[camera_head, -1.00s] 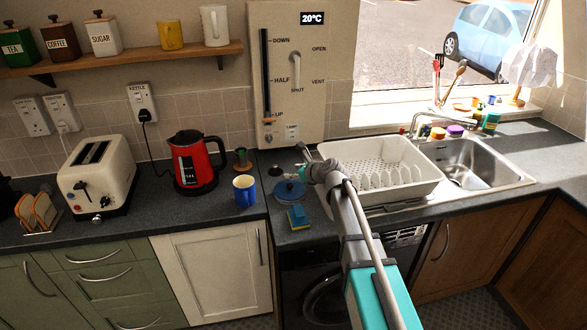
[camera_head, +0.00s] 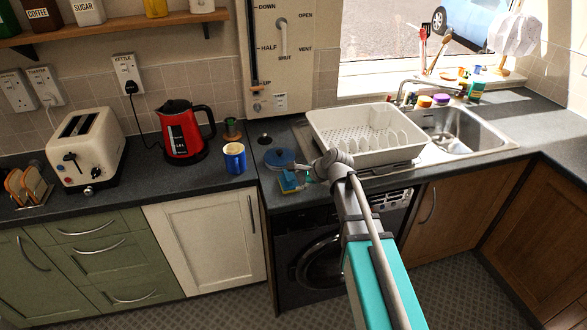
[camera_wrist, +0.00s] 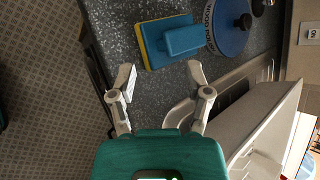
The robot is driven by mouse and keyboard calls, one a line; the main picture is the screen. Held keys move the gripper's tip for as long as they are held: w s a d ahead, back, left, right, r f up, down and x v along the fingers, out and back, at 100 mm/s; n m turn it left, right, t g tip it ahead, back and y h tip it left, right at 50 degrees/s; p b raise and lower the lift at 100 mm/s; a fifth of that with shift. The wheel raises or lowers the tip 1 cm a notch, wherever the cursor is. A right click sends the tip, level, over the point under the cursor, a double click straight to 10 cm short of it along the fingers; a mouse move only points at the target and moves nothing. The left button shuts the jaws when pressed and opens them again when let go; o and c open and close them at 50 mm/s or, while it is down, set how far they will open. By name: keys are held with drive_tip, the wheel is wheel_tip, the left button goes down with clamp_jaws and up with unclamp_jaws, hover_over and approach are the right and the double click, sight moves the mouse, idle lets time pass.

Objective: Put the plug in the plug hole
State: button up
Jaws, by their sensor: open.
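A small black round object (camera_head: 264,139), possibly the plug, lies on the counter behind a blue round tin (camera_head: 280,158). A dark round thing (camera_wrist: 258,8) shows beyond the tin in the wrist view; I cannot tell if it is the same one. The steel sink (camera_head: 445,145) is at the right; its plug hole is too unclear to make out. My gripper (camera_wrist: 160,72) is open and empty over the counter's front part. Its fingertips are near a blue-and-yellow sponge (camera_wrist: 150,48), with a smaller blue block (camera_wrist: 183,41) at it.
A white dish rack (camera_head: 360,148) stands between my gripper and the sink. A blue mug (camera_head: 234,158), red kettle (camera_head: 182,135) and toaster (camera_head: 86,150) are to the left. The tap (camera_head: 407,92) and several small items line the sink's back.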

drive_tip(key=s+d+f+n+g+h+b, duration=0.2)
drive_tip(key=s+d+f+n, duration=0.3)
drive_tip(key=s, duration=0.5)
drive_tip(key=s+d+f+n+g+h+b, duration=0.3)
drive_tip(key=s+d+f+n, duration=0.3)
drive_tip(key=s+d+n, duration=0.4)
drive_tip(key=shift+s+d+f+g+h+b, duration=0.3)
drive_tip(key=shift+s+d+h+b, duration=0.2)
drive_tip(key=shift+h, duration=0.4)
drive_tip(key=shift+w, duration=0.1)
drive_tip(key=shift+c, duration=0.5)
